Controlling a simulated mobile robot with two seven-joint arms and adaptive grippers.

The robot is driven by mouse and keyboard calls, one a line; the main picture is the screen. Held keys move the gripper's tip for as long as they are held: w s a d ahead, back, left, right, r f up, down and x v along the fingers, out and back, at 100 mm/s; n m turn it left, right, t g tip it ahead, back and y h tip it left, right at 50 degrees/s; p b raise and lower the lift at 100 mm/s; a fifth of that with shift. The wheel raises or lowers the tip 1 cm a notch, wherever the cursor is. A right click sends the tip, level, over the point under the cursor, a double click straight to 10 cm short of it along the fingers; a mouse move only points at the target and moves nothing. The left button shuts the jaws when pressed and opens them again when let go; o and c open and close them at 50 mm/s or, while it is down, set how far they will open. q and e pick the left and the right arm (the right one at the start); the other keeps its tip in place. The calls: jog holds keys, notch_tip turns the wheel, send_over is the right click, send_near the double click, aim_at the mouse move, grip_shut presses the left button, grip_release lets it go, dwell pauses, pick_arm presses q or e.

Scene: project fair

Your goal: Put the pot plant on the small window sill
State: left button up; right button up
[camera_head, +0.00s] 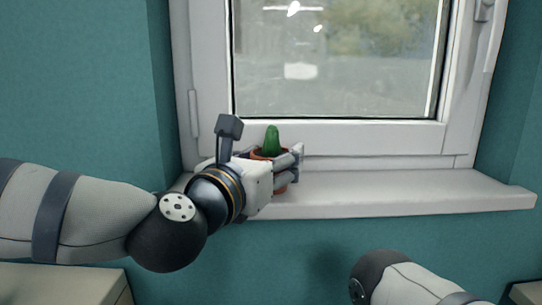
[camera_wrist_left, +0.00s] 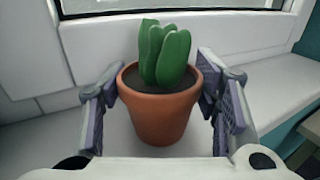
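The pot plant, a green cactus-like plant in a terracotta pot, shows in the head view (camera_head: 272,141) and in the left wrist view (camera_wrist_left: 160,118). It is upright over the white window sill (camera_head: 400,192) and appears to rest on it, close to the window frame. My left gripper (camera_head: 284,166) is around the pot. In the left wrist view its fingers (camera_wrist_left: 160,90) stand on both sides of the pot near the rim, with narrow gaps beside the pot, so it looks open. In the head view the fingers partly hide the pot. My right gripper is out of view.
The closed window (camera_head: 340,60) rises directly behind the sill. The sill is bare to the right of the pot. Teal walls (camera_head: 80,80) flank the window recess. Pale furniture tops (camera_head: 60,285) show at the lower left and lower right.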

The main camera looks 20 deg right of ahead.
pick_arm(q)
jog(key=o, duration=0.4)
jog(key=shift+r, duration=0.15)
jog(key=shift+s+a, duration=0.25)
jog(key=v, duration=1.1)
jog(key=shift+s+a, duration=0.1)
